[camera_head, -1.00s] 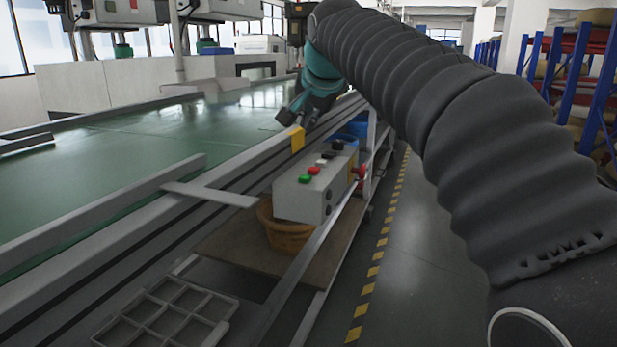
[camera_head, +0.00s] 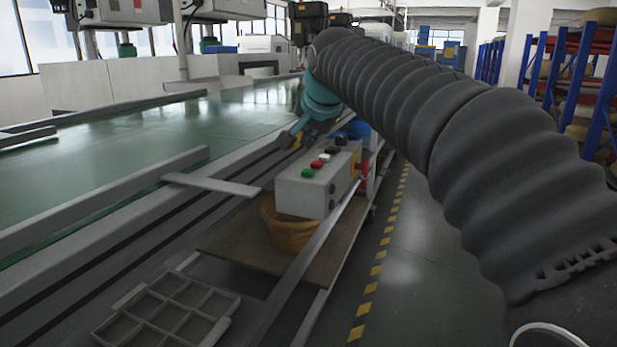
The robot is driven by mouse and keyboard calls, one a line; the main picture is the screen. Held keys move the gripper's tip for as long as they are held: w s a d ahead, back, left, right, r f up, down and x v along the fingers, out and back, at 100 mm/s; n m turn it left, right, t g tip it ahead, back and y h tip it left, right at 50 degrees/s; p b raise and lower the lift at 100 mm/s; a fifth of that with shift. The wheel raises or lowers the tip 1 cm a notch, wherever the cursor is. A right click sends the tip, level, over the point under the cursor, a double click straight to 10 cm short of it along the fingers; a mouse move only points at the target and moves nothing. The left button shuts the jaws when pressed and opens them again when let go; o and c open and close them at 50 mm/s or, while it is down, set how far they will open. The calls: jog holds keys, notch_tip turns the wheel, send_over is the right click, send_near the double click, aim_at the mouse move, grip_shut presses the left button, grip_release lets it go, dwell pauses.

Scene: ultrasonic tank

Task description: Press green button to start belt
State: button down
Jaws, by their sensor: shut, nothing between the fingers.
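The green button (camera_head: 308,173) is on the top of a grey control box (camera_head: 300,196), at the end of the row nearest the camera. A red button (camera_head: 317,164) and a white button (camera_head: 324,157) sit behind it. My gripper (camera_head: 294,141) is beyond and to the left of the green button, apart from it, over the belt's side rail. It looks shut and empty, though the fingertips are small and dark. The green belt (camera_head: 150,150) runs along the left.
A dark knob (camera_head: 340,141) stands at the box's far end. A brown basket (camera_head: 288,232) is under the box. A metal bar (camera_head: 212,185) sticks out from the rail. A divided grey tray (camera_head: 168,312) lies at the front. The floor to the right is clear.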

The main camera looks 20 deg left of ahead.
aim_at(309, 171)
jog(key=shift+f+b, duration=0.9)
jog(key=shift+f, duration=0.8)
jog(key=shift+f, duration=0.15)
jog(key=shift+f, duration=0.3)
